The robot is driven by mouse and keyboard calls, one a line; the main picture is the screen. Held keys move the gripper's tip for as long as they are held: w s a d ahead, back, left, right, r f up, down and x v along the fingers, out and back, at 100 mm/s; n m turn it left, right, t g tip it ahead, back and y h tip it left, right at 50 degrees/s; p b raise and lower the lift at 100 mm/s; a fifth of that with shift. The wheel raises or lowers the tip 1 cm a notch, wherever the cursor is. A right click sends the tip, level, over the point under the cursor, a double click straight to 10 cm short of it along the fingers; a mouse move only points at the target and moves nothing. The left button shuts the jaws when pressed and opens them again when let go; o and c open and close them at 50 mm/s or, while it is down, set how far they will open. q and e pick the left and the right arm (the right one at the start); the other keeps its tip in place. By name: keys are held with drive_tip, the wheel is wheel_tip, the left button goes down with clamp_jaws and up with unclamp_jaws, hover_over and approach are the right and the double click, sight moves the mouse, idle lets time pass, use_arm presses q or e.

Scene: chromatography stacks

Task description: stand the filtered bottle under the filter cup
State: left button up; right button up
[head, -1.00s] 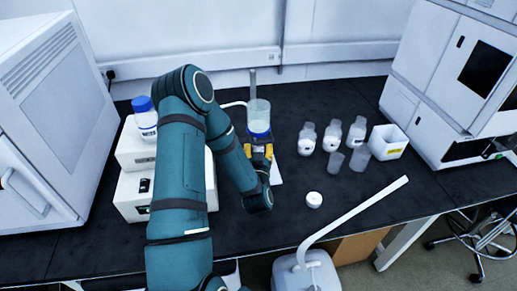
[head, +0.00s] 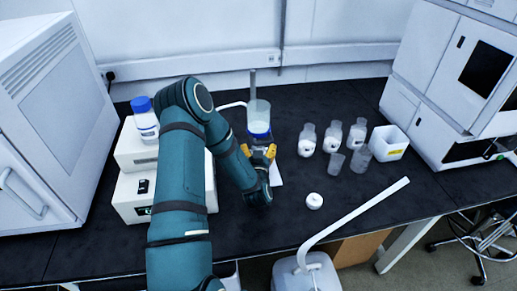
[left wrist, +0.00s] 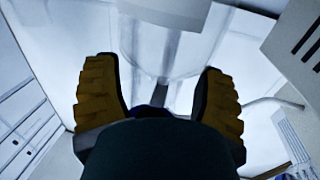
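The clear filter cup (head: 258,112) stands upright at the back middle of the bench, on a post, with a blue band at its base. A clear glass shape, seemingly the filtered bottle (head: 258,144), shows just below the band, partly hidden by my gripper; I cannot tell whether it touches the cup. My left gripper (head: 259,152) is in front of it, its yellow fingers spread apart. In the left wrist view the gripper (left wrist: 162,98) is open, with clear glass beyond the fingers. My right gripper is not in view.
A blue-capped bottle (head: 145,121) stands on white boxes (head: 137,196) at left. White-labelled bottles (head: 332,137), clear beakers (head: 360,157) and a white bin (head: 388,142) are at right. A white cap (head: 314,200) lies nearer the front. A waste can (head: 308,275) with a tube stands in front.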

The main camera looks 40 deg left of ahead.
use_arm(q)
drive_tip(key=shift+r, duration=0.15)
drive_tip(key=shift+s+d, duration=0.2)
drive_tip(key=shift+s, duration=0.05)
drive_tip(key=b+v, duration=0.1)
drive_tip(key=v, duration=1)
drive_tip(key=shift+b, duration=0.3)
drive_tip(key=shift+s+d, duration=0.1)
drive_tip(key=shift+s, duration=0.05)
